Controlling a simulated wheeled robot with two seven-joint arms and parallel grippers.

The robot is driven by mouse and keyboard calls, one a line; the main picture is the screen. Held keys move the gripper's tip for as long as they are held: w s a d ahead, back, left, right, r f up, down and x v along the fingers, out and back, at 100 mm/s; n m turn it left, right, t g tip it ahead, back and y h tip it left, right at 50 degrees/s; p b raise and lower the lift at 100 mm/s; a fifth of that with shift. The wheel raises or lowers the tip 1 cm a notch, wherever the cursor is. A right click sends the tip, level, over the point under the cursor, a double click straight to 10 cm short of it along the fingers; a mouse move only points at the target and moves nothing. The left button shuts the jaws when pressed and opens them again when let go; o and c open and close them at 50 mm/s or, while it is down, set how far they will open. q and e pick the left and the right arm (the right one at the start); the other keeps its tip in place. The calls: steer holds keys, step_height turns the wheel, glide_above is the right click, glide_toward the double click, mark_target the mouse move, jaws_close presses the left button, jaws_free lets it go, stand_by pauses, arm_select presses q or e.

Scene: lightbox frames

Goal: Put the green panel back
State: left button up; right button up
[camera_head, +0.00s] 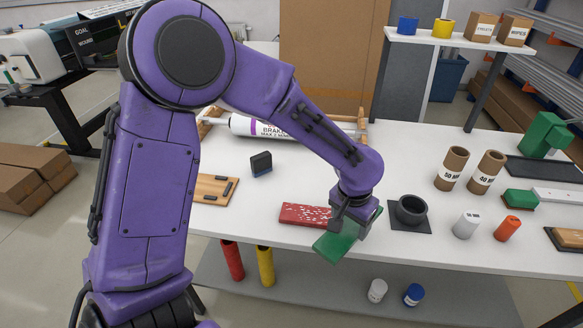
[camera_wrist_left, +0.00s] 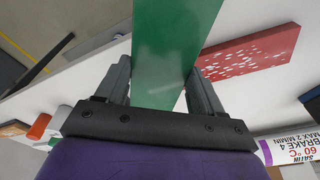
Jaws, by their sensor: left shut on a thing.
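The green panel (camera_head: 337,243) is a flat, smooth green plate held tilted at the front edge of the white table. My left gripper (camera_head: 355,212) is shut on it. In the left wrist view the green panel (camera_wrist_left: 168,60) stands between the two fingers of my left gripper (camera_wrist_left: 160,85). A red panel with white specks (camera_head: 304,214) lies on the table just left of my gripper; it also shows in the left wrist view (camera_wrist_left: 250,52). The gripper hides part of the green panel. My right gripper is not in view.
A dark round holder (camera_head: 410,210) on a square base stands right of the gripper. A wooden board with dark strips (camera_head: 213,189) and a small dark block (camera_head: 261,163) are to the left. A white roll (camera_head: 262,128) lies behind. Cardboard tubes (camera_head: 452,168) stand at right.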

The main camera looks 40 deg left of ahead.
arm_select(q)
steer(key=s+a+r+m+h, duration=0.1)
steer(key=a+r+m, duration=0.35)
steer(key=a, duration=0.45)
steer(key=s+a+r+m+h, duration=0.1)
steer(key=a+r+m, duration=0.2)
steer(key=a+m, duration=0.4)
steer(key=p, duration=0.3)
glide_above(320, 189)
steer(key=shift+g+y, duration=0.3)
steer(key=shift+g, duration=0.1)
steer(key=f, duration=1)
steer(key=shift+s+a, duration=0.2)
step_height(320, 189, down, 2)
steer(key=shift+w+f, duration=0.1)
steer(key=shift+f, duration=0.55)
steer(key=shift+f, duration=0.15)
steer(key=o, duration=1.2)
